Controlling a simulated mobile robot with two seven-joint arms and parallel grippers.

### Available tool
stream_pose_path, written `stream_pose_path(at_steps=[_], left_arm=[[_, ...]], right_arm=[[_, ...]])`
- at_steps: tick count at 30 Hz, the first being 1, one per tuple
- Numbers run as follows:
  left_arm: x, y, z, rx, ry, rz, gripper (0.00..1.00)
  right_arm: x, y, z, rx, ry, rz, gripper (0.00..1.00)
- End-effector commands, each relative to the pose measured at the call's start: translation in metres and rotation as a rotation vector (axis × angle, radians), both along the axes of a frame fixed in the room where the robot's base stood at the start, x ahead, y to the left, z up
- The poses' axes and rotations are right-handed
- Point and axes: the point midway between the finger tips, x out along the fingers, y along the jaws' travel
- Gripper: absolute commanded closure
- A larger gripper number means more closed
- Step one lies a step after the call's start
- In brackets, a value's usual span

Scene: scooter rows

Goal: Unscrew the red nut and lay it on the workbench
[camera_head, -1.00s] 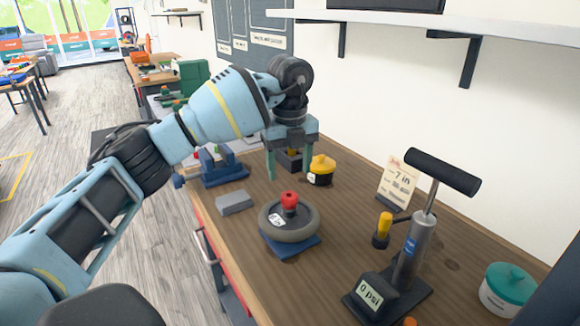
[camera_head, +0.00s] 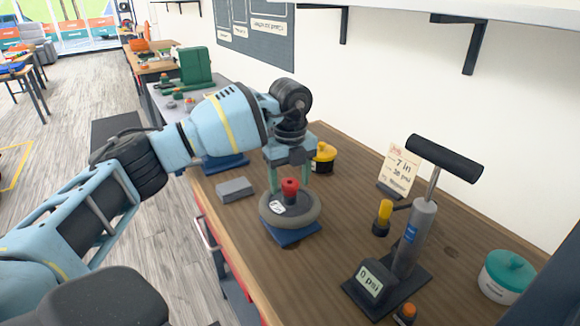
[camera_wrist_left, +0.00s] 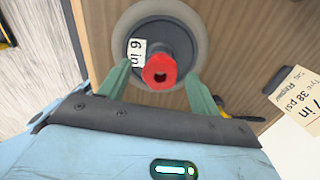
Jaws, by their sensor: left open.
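The red nut (camera_head: 290,186) sits on top at the centre of a small grey wheel (camera_head: 302,221), which lies flat on a blue stand (camera_head: 293,237) on the wooden workbench (camera_head: 254,274). My right gripper is not in view.
A black pump with a gauge (camera_head: 370,283) and a grey cylinder (camera_head: 414,240) stands at the right. A "7 in" card (camera_head: 401,168), a yellow-lidded pot (camera_head: 323,157) and a teal-lidded pot (camera_head: 507,275) are nearby. A grey block (camera_head: 235,189) lies left of the wheel.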

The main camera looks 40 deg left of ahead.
Motion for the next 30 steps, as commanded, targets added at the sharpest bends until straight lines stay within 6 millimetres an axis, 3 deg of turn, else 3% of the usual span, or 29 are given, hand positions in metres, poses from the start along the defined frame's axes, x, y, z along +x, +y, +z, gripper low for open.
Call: stream_pose_path(at_steps=[11,22,30], left_arm=[[0.0,0.0,-0.006,0.001,0.0,0.0,0.37],[0.0,0.0,-0.005,0.001,0.0,0.0,0.84],[0.0,0.0,-0.003,0.0,-0.001,0.049,0.85]], right_arm=[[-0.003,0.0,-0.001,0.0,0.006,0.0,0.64],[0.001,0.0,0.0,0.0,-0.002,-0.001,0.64],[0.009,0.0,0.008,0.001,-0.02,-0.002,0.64]])
